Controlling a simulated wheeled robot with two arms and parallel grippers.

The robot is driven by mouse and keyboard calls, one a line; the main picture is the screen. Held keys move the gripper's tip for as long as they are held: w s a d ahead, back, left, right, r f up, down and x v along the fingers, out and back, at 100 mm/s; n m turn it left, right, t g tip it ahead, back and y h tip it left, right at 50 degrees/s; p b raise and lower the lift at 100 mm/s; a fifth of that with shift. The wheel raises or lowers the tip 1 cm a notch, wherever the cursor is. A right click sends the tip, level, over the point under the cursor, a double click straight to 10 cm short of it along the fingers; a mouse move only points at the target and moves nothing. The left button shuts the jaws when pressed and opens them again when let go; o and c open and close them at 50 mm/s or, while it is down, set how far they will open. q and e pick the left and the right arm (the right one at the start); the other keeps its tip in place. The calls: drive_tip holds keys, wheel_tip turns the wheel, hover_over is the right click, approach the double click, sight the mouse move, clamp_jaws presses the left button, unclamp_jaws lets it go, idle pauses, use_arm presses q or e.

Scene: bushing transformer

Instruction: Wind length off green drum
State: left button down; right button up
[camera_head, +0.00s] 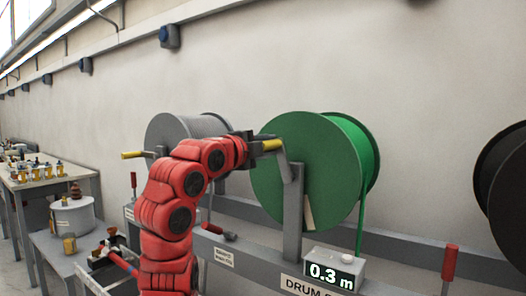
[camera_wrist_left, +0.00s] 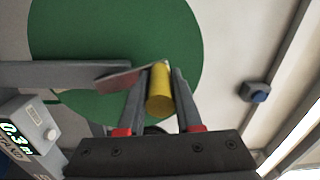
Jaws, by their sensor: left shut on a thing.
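The green drum (camera_head: 300,185) stands on a grey stand in the middle of the head view, and its green disc (camera_wrist_left: 95,30) fills the upper left of the left wrist view. A crank with a yellow handle (camera_wrist_left: 159,92) sits on its near side. My left gripper (camera_head: 262,146) is shut on the yellow handle, with a finger on each side of it. A green strand (camera_head: 361,215) hangs from the drum's right side to a counter box (camera_head: 334,268) that reads 0.3 m. My right gripper is not in view.
A grey drum (camera_head: 185,128) with its own yellow handle (camera_head: 133,155) stands behind my left arm. A black drum (camera_head: 505,185) is at the right edge. Red levers (camera_head: 450,262) rise from the bench. A workbench (camera_head: 45,180) with parts stands at the far left.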

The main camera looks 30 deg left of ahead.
use_arm(q)
drive_tip(key=shift+d+r, duration=0.2)
drive_tip(key=shift+d, duration=0.3)
drive_tip(key=c, duration=1)
unclamp_jaws()
drive_tip(key=o, duration=0.4)
drive_tip(key=shift+d, duration=0.2)
drive_tip(key=shift+a, duration=0.1)
drive_tip(key=shift+a, duration=0.1)
drive_tip(key=shift+s+f, duration=0.1)
drive_tip(key=shift+s, duration=0.1)
drive_tip(key=s+b, duration=0.1)
drive_tip(key=s, duration=1.6)
drive_tip(key=shift+a, duration=0.25)
